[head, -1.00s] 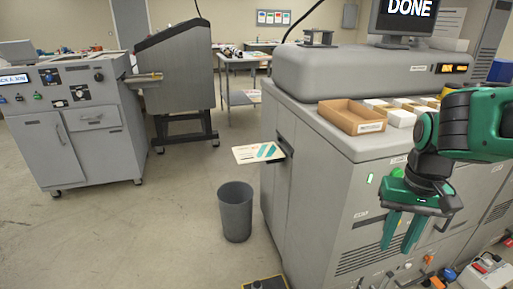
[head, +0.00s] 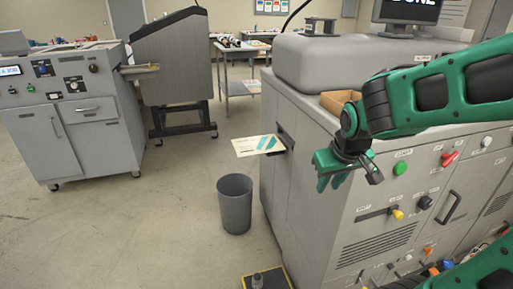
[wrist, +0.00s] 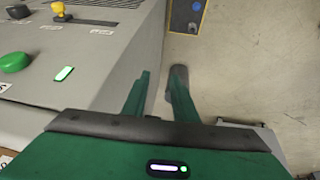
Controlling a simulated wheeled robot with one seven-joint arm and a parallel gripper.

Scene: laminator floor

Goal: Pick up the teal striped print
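The teal striped print (head: 258,145) is a pale sheet with slanted teal stripes. In the head view it sticks out flat from a dark slot in the left side of the large grey machine (head: 310,150). My gripper (head: 328,185) is to the right of the print, in front of the machine's front face, with its fingers pointing down. In the wrist view the two green fingers of my gripper (wrist: 160,88) stand apart with nothing between them. I cannot make out the print in the wrist view.
A grey bin (head: 235,204) stands on the floor below the print. A yellow-edged floor pedal (head: 266,279) lies in front of it. A cardboard tray (head: 340,101) sits on the machine, partly behind my arm. A grey cabinet (head: 70,120) stands at left; the floor between is clear.

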